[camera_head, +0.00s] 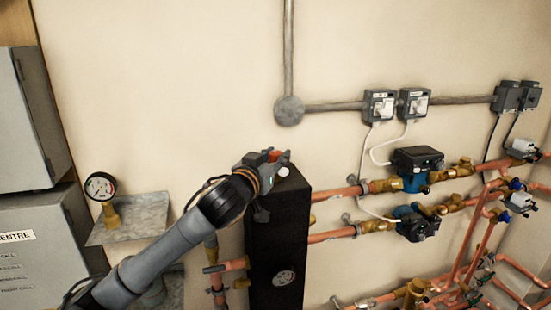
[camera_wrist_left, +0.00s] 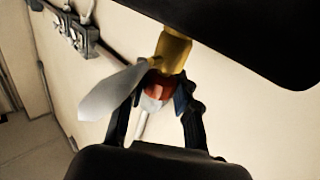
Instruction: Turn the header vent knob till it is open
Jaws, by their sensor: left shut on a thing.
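The header is a tall black column (camera_head: 282,235) in the middle of the head view. My left gripper (camera_head: 271,159) is at its top end, shut on the red vent knob (camera_head: 274,154). In the left wrist view, the two dark fingers stand on either side of the red knob (camera_wrist_left: 156,92), which joins a brass fitting (camera_wrist_left: 174,50). The fingers hide part of the knob, and its turn angle cannot be told. My right gripper is in neither view.
Copper pipes and two pumps (camera_head: 416,160) (camera_head: 414,223) are right of the header. A gauge (camera_head: 100,187) stands above a grey shelf (camera_head: 135,222) at left, beside grey cabinets (camera_head: 32,235). The wall above the header is clear up to the conduit (camera_head: 288,60).

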